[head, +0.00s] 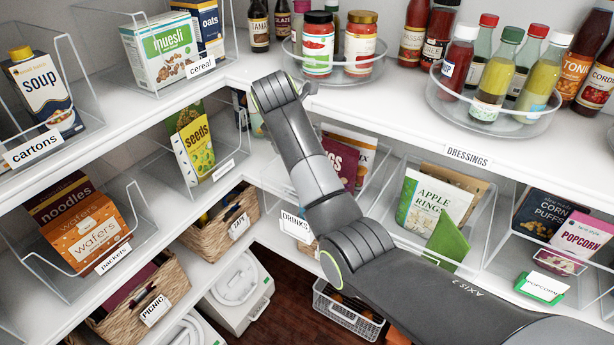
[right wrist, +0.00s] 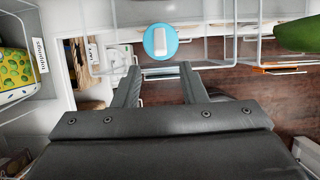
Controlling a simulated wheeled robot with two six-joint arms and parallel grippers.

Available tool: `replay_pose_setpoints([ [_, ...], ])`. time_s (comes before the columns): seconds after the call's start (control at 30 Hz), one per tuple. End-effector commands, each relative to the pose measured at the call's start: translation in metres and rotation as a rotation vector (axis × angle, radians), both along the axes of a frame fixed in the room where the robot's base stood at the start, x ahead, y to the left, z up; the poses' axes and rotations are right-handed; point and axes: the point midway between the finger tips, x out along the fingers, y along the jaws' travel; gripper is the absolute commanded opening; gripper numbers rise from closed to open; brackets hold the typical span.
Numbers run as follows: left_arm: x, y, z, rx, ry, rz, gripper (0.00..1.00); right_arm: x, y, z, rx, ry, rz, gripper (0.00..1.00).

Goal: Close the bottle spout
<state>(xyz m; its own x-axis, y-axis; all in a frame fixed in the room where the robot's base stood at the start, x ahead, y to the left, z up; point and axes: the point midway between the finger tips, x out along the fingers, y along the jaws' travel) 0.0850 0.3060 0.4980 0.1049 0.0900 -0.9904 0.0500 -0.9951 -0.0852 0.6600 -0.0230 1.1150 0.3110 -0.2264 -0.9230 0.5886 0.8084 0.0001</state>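In the right wrist view a round light-blue cap with a white spout piece (right wrist: 160,42) shows just beyond my fingertips, roughly centred between them. The bottle body below it is hidden, and I cannot tell whether the spout is raised or folded flat. My right gripper (right wrist: 158,76) is open, its two dark fingers apart with nothing between them. The fingers do not appear to touch the cap. My left gripper is in neither view.
White corner shelves surround the arm. A turntable of dressing bottles (head: 490,108) and one with jars (head: 333,75) stand on the upper shelf. Clear bins hold packets, such as the seeds (head: 193,145).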

Motion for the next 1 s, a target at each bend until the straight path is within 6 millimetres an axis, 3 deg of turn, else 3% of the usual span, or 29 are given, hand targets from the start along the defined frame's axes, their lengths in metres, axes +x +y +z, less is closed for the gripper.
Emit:
replay_pose_setpoints([
  [0.2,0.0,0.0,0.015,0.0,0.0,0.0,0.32,0.013,-0.011,-0.039,-0.003,0.006,0.0,0.38],
  [0.4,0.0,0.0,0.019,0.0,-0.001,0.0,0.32,0.021,-0.016,-0.062,-0.001,0.003,0.0,0.38],
  [0.8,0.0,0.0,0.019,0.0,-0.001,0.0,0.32,0.024,-0.017,-0.07,0.0,0.001,0.001,0.38],
  [1.0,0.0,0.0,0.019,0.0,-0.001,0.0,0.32,0.023,-0.017,-0.07,0.0,0.001,0.001,0.13],
])
